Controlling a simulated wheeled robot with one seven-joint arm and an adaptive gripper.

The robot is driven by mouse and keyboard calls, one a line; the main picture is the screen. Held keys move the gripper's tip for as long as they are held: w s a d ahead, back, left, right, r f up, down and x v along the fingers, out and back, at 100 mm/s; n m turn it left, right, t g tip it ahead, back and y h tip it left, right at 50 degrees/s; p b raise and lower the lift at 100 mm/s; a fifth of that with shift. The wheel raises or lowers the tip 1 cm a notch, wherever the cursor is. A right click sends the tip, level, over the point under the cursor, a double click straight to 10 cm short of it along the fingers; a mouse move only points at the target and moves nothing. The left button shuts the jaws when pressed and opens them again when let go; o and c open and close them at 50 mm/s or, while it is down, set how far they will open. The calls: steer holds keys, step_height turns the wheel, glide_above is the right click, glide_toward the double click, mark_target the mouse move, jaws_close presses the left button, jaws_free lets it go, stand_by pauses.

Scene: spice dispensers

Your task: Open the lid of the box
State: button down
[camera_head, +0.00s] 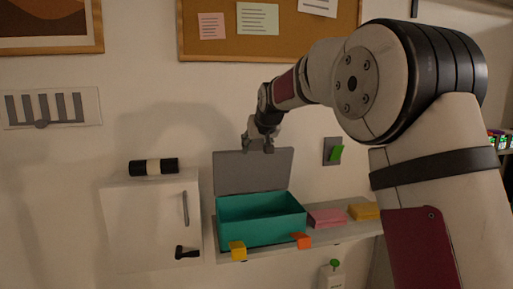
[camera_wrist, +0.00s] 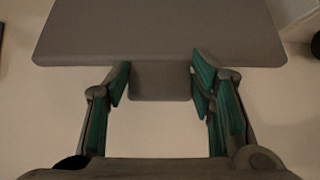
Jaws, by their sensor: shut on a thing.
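The teal box (camera_head: 262,230) stands on the grey shelf. Its grey lid (camera_head: 252,174) stands upright at the back of the box, and the box's inside shows. My gripper (camera_head: 258,147) is at the lid's top edge. In the wrist view, the lid (camera_wrist: 155,35) fills the top, and its small tab (camera_wrist: 160,82) sits between my gripper's teal-padded fingers (camera_wrist: 158,80). The gripper is shut on this tab. The exact contact is dim in the wrist view.
A yellow block (camera_head: 238,251) and an orange block (camera_head: 301,241) are at the shelf's front edge. Pink (camera_head: 326,218) and yellow (camera_head: 364,211) pieces lie right of the box. A white cabinet (camera_head: 150,225) with a dark cylinder (camera_head: 154,167) on top stands left. A switch (camera_head: 333,152) is on the wall.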

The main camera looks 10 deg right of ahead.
steer(key=shift+f, duration=0.1)
steer(key=c, duration=0.7)
jaws_free()
steer(key=shift+w, duration=0.1)
steer(key=v, duration=1.2)
steer(key=s+f+g, duration=0.1)
steer(key=s+f, duration=0.5)
steer(key=s, duration=0.8)
steer(key=s+f+g, duration=0.2)
steer(key=s+f, duration=0.4)
steer(key=s, duration=0.8)
steer(key=s+f+g, duration=0.2)
steer(key=s+f, duration=0.4)
steer(key=s, duration=0.8)
steer(key=shift+d, duration=0.15)
